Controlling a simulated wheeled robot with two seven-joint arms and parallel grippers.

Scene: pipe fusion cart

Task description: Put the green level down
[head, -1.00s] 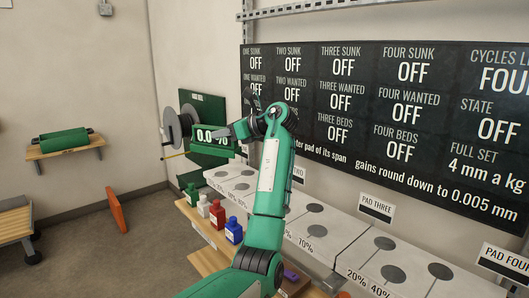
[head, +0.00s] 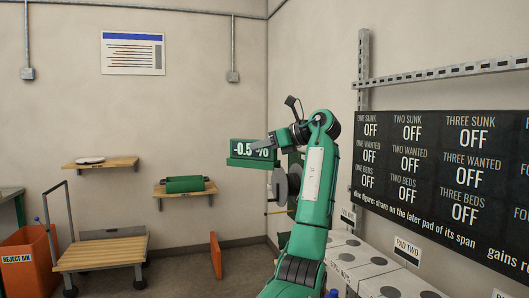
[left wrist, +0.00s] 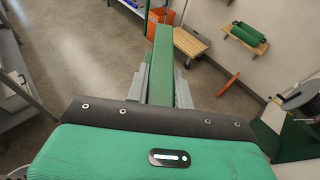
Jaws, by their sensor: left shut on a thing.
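The green level (head: 241,162) is a green block with a dark display that reads -0.5 % in the head view. My left gripper (head: 280,139) is shut on it and holds it up in the air, in front of the room corner. In the left wrist view the level (left wrist: 161,62) is a long green bar between the grey fingers of my left gripper (left wrist: 158,88), pointing away from the wrist. The gripper and arm hide part of the level in the head view. My right gripper is not in view.
A wooden shelf (head: 168,195) holds a green roller (head: 185,184); another shelf (head: 112,164) holds a white item. A cart (head: 100,253), an orange reject bin (head: 28,268) and an orange piece (head: 216,255) stand on the floor. White pads (head: 385,284) line the right wall below the black board (head: 440,165).

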